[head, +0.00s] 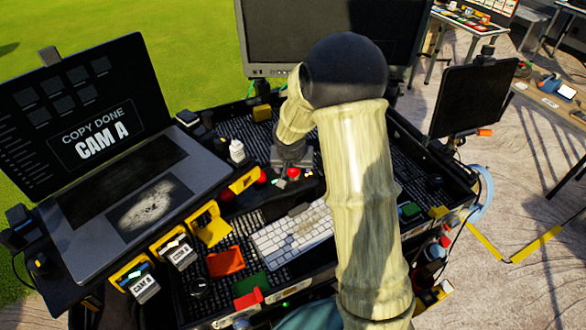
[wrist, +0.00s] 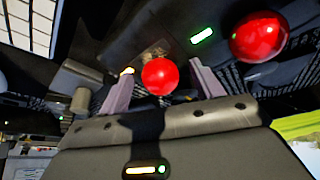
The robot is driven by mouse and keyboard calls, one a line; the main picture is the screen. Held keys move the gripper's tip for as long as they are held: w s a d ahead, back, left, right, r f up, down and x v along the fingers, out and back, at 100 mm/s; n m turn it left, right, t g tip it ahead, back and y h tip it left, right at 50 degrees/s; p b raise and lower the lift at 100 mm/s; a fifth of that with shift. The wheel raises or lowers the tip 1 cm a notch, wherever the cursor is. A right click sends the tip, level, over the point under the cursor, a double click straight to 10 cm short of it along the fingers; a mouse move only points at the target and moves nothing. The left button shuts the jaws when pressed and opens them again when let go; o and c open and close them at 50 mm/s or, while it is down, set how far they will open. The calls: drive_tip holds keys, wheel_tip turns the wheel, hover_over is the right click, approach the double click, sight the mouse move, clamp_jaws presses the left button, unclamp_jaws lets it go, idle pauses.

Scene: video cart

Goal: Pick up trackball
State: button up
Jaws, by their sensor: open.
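A red ball (wrist: 160,76), which looks like the trackball, shows in the wrist view between the fingertips of my gripper (wrist: 161,84). The fingers stand apart on either side of it; I cannot tell whether either touches it. In the head view, my gripper (head: 292,168) reaches down over the cart behind the keyboard, and the red ball (head: 293,173) shows just at its tip. A dark body around the ball is partly hidden by the gripper. A second, larger-looking red ball (wrist: 262,38) is at the upper right of the wrist view.
A white keyboard (head: 290,238) lies in front on the cart. A laptop (head: 130,200) stands at left, with yellow-trimmed card readers (head: 176,250) beside it. A white bottle (head: 236,151) stands left of the gripper. Monitors (head: 300,40) rise behind and at right (head: 482,98).

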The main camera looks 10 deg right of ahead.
idle(0.4)
drive_tip(key=c, duration=1.1)
drive_tip(key=shift+o, duration=0.2)
drive_tip(key=shift+r, duration=0.1)
wheel_tip(320, 180, up, 10)
drive_tip(key=shift+f, duration=0.1)
